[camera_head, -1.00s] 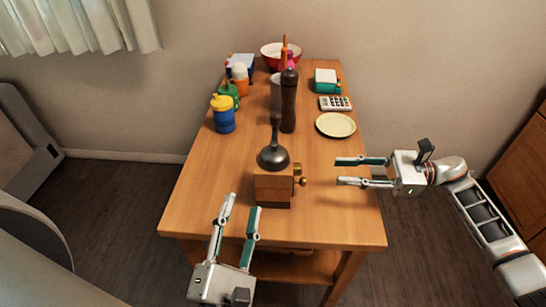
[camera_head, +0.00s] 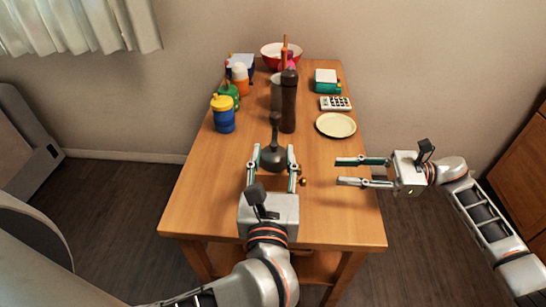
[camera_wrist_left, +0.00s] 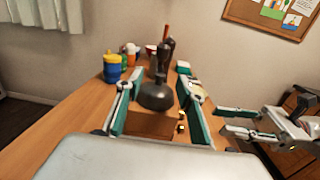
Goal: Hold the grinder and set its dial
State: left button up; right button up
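The grinder (camera_head: 274,158) has a dark metal dome and handle over a wooden box, and stands upright near the front middle of the table. In the left wrist view its dome (camera_wrist_left: 156,97) and box show between my left fingers. Brass knobs (camera_head: 303,182) stick out on its right side. My left gripper (camera_head: 273,148) is open, one finger on each side of the grinder; its palm hides most of the box in the head view. I cannot tell whether the fingers touch it. My right gripper (camera_head: 338,171) is open and empty, to the right of the knobs.
Behind the grinder stands a tall dark brown mill (camera_head: 289,105). A blue-yellow jar (camera_head: 223,115) and other containers line the left side. A cream plate (camera_head: 336,125), a calculator (camera_head: 335,103) and a red bowl (camera_head: 271,52) are farther back. The table's right front is clear.

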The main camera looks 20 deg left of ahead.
aim_at(275, 133)
pick_arm(q)
jog(key=shift+x, duration=3.85)
jog(key=shift+f, duration=0.1)
grip_shut()
